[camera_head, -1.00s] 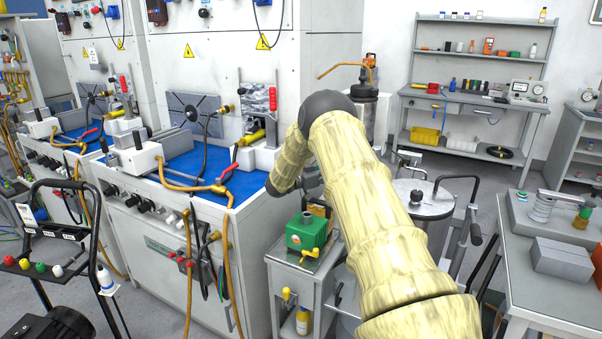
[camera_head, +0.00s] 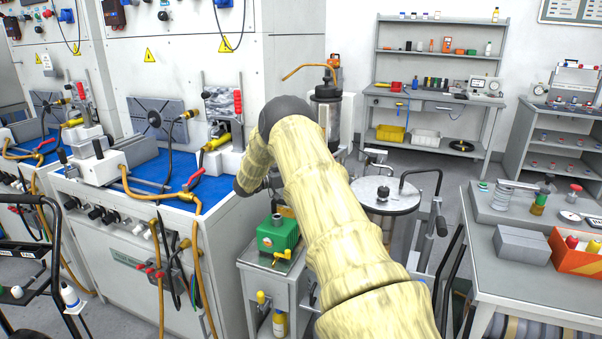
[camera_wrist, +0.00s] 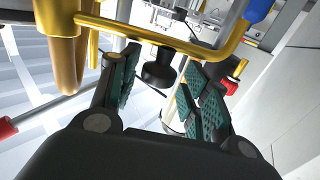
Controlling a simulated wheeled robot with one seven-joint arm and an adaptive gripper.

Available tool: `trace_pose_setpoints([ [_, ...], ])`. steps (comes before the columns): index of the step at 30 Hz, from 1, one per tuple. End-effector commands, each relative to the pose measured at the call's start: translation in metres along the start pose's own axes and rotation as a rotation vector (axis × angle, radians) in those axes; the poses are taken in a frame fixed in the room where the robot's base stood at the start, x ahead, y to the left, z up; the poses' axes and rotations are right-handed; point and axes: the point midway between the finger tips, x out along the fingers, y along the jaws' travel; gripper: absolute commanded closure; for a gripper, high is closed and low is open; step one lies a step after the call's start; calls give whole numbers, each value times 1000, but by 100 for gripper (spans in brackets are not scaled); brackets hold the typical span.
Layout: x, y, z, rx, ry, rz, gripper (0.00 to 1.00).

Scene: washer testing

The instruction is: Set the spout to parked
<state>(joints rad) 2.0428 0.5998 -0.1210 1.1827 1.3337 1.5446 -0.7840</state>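In the wrist view a yellow pipe (camera_wrist: 145,35) with bent ends runs across the top, beyond my fingers; I cannot tell for sure whether it is the spout. A black knob (camera_wrist: 158,70) shows just below it, between my fingertips in the picture, with no clear contact. My gripper (camera_wrist: 160,88) is open, its two teal-padded fingers apart with nothing between the pads. In the head view an orange curved pipe (camera_head: 305,67) stands out to the left above a dark cylinder (camera_head: 325,112). My gripper is mostly hidden behind my arm there.
A green box (camera_head: 278,236) sits on a small cart below my arm. A blue-topped washer bench (camera_head: 205,185) with hoses is left. A round lidded metal vessel (camera_head: 385,195) and a grey table (camera_head: 520,285) are right. Open floor shows before the back shelf.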

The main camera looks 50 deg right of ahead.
Motion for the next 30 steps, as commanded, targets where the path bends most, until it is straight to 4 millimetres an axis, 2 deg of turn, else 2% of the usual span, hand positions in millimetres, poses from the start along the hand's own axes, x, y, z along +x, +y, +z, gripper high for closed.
trace_pose_setpoints([
  [8, 0, 1, 2, -3, -1, 2, 51],
  [13, -11, 1, 2, -3, -1, 1, 51],
  [24, -76, 0, 3, -4, -1, 0, 51],
  [30, -104, 0, 3, -3, -1, 1, 51],
])
